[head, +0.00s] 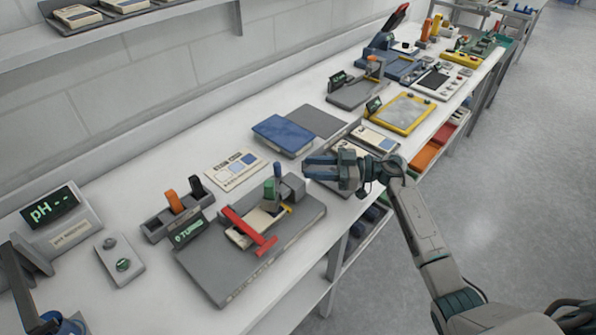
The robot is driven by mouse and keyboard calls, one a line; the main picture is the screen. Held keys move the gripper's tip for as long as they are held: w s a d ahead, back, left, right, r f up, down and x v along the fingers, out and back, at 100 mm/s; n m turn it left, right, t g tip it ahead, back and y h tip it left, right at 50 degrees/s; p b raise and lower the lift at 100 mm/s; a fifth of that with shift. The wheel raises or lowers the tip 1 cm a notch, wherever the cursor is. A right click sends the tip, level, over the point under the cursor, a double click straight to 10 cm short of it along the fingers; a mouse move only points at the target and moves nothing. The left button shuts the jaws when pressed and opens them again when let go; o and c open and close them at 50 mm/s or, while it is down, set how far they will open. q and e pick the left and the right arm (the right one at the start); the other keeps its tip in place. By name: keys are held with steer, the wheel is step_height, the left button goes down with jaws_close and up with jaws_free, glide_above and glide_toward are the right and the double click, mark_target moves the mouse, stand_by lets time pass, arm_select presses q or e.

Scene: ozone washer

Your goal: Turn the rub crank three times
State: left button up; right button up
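The rub tester is a grey base plate (225,280) on the white bench, with a red bar (250,232) lying across a pale strip. A small display (188,230) at its left reads "0 TURNS". At its far right is a grey block (292,187) with an upright blue handle (277,172) and a green part (269,189) next to it, which look like the crank. My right gripper (312,167) is just right of the block and handle, pointing left, apart from the handle. Its finger gap is not clear.
A pH meter (52,212) and a small grey button box (120,262) stand at the left. A holder with orange and black handles (172,218) is left of the tester. A colour card (236,170) and blue pad (283,133) lie behind. More devices fill the far bench.

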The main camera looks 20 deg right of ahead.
steer(key=shift+s+d, duration=0.15)
steer(key=shift+d, duration=0.25)
